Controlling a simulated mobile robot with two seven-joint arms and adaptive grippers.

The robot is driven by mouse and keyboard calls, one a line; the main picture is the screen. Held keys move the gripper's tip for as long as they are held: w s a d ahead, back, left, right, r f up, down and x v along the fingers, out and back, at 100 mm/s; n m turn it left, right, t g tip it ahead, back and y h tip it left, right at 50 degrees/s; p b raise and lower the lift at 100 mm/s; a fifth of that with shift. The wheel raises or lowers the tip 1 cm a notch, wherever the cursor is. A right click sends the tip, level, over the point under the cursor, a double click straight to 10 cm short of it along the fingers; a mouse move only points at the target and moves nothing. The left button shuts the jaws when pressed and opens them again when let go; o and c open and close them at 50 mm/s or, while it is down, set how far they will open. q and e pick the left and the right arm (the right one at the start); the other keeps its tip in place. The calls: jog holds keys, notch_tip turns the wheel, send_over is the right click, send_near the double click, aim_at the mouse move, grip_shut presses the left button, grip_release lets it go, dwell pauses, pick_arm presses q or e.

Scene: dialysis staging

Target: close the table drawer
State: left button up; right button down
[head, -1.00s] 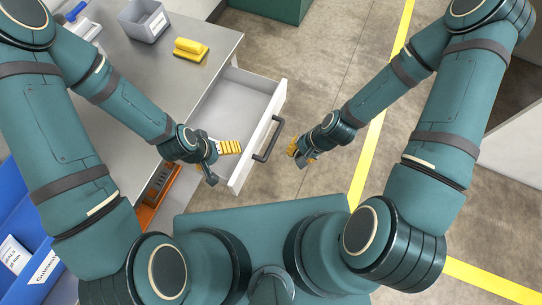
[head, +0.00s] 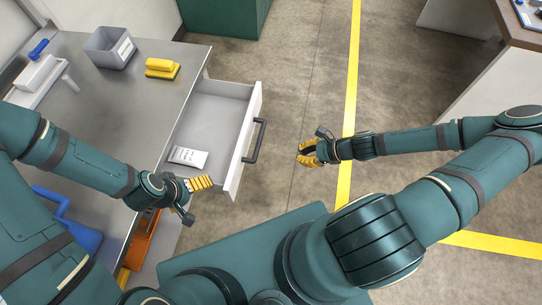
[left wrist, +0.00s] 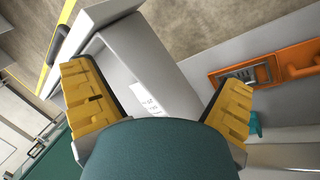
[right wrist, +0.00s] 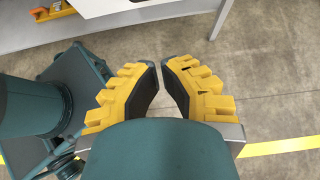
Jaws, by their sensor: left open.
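The table drawer (head: 214,112) is pulled out of the steel-topped table (head: 120,100). Its white front (head: 247,150) carries a dark bar handle (head: 255,141). A white labelled packet (head: 187,157) lies inside. My left gripper (head: 201,184) is open and empty at the drawer's near side. In the left wrist view the drawer (left wrist: 140,60) and the packet (left wrist: 152,103) show beyond its spread fingers; contact cannot be told. My right gripper (head: 306,153) is right of the handle, apart from it. In the right wrist view its fingers (right wrist: 160,78) stand slightly apart with nothing between them.
On the table are a grey bin (head: 110,48), a yellow block-like item (head: 162,68) and a white tray (head: 38,80). An orange item (head: 143,240) and a blue container (head: 75,225) are below left. Open floor (head: 300,90) lies beyond the handle.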

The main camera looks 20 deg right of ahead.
jog(key=w+a+r+b+x, duration=0.1)
jog(key=r+b+x, duration=0.1)
jog(key=x, duration=1)
jog(key=shift+a, duration=0.4)
jog(key=shift+w, duration=0.15)
send_near(201, 147)
jog(key=w+a, duration=0.1)
jog(key=a, duration=0.1)
jog(key=w+a+f, duration=0.1)
jog(key=w+a, duration=0.2)
jog(key=a, duration=0.2)
jog(key=shift+w+f, duration=0.2)
jog(key=shift+w, duration=0.05)
jog(key=shift+d, duration=0.15)
